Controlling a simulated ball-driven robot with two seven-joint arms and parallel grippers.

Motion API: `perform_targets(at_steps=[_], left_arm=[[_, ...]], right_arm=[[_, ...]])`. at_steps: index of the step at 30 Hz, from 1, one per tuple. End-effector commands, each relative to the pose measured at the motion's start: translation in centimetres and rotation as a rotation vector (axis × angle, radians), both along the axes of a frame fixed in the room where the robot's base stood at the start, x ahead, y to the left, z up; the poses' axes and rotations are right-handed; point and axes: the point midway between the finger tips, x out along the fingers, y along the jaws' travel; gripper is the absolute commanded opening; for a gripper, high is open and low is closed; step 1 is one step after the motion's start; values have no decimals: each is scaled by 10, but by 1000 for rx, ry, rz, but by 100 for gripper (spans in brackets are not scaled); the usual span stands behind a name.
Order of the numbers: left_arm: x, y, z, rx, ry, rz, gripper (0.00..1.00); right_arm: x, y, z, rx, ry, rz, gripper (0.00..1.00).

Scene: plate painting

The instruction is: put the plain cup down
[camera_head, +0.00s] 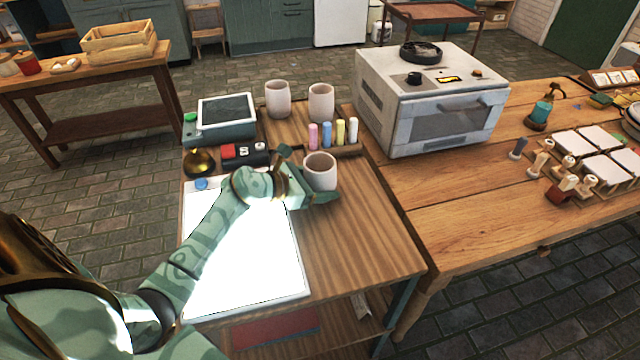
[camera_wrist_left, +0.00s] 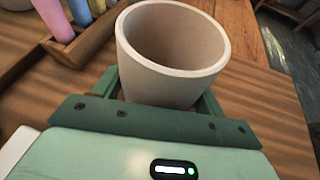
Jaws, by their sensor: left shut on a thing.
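A plain off-white cup (camera_head: 320,172) is upright between the fingers of my left gripper (camera_head: 318,196), over the wooden table just right of the glowing white panel. In the left wrist view the cup (camera_wrist_left: 172,50) sits between the two green fingers (camera_wrist_left: 160,98), its open rim facing up and empty inside. My left gripper is shut on it. I cannot tell whether its base touches the table. Two similar plain cups, one (camera_head: 278,98) and another (camera_head: 321,102), stand upright at the back of the table. My right gripper is not in view.
A rack of coloured sticks (camera_head: 333,148) stands just behind the held cup. A white oven (camera_head: 430,105) is at the right back. The glowing panel (camera_head: 245,255) lies to the left. Bare wood (camera_head: 355,245) is free in front and right of the cup.

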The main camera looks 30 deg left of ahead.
Motion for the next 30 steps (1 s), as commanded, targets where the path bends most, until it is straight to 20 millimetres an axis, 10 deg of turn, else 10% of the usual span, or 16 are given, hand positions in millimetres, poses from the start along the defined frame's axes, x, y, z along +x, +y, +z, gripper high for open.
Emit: perform_targets(at_steps=[8,9,11,21,30], left_arm=[[0,1,-3,2,-1,0,40],[0,1,-2,1,-1,1,82],[0,1,-2,1,-1,1,92],[-2,1,4,0,-1,1,92],[-54,27,29,5,0,-1,92]], right_arm=[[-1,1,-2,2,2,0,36],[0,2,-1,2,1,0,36],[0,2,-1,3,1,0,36],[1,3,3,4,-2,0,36],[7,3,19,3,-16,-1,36]])
